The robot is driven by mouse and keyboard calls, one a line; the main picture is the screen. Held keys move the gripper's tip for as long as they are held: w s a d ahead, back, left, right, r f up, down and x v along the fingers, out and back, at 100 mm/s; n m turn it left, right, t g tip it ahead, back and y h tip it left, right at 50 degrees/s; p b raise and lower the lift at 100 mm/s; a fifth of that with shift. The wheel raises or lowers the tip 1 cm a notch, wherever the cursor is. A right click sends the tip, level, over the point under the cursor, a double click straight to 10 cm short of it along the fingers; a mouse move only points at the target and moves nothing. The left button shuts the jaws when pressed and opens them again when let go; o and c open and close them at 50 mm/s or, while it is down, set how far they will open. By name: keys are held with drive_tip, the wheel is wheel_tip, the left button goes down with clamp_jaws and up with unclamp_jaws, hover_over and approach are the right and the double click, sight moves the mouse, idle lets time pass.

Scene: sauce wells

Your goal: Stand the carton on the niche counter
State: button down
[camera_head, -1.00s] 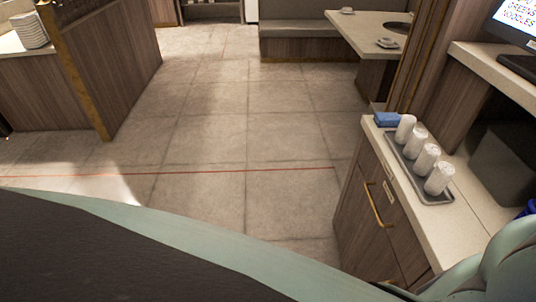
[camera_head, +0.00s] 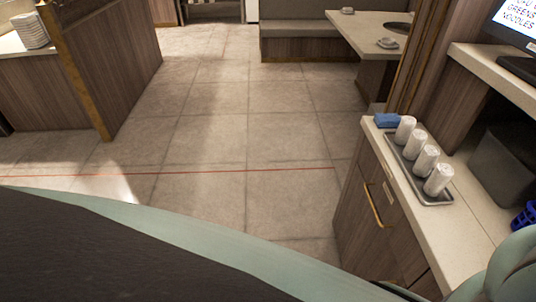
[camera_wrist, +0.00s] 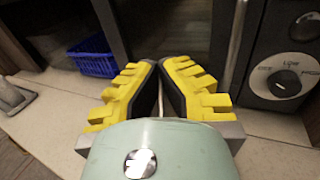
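No carton can be made out in either view. The pale niche counter (camera_head: 462,222) runs along the right of the head view, and its surface also shows in the wrist view (camera_wrist: 55,82). My gripper (camera_wrist: 160,66) has yellow ribbed fingers with dark inner pads. Its fingertips meet or nearly meet, and I see nothing held between them. It points over the counter toward a dark-fronted appliance with a dial (camera_wrist: 285,83). The gripper itself is not visible in the head view, where only a pale green part of my arm shows at lower right.
A blue basket (camera_wrist: 93,57) stands left of my gripper; it also shows in the head view (camera_head: 524,217). A grey tray (camera_head: 437,199) holds several white rolls, with a blue item (camera_head: 387,120) beside it. A shelf with a screen (camera_head: 515,22) overhangs the niche. The floor is clear.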

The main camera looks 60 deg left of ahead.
idle(0.3)
drive_tip(key=c, duration=1.6)
unclamp_jaws()
drive_tip(key=shift+f, duration=0.1)
drive_tip(key=shift+c, duration=0.2)
drive_tip(key=o, duration=0.5)
drive_tip(key=shift+s, duration=0.1)
drive_tip(key=s+a+b, duration=0.1)
drive_tip(key=s+a, duration=0.1)
drive_tip(key=s, duration=0.9)
drive_tip(key=shift+s+b, duration=0.35)
drive_tip(key=shift+b, duration=0.05)
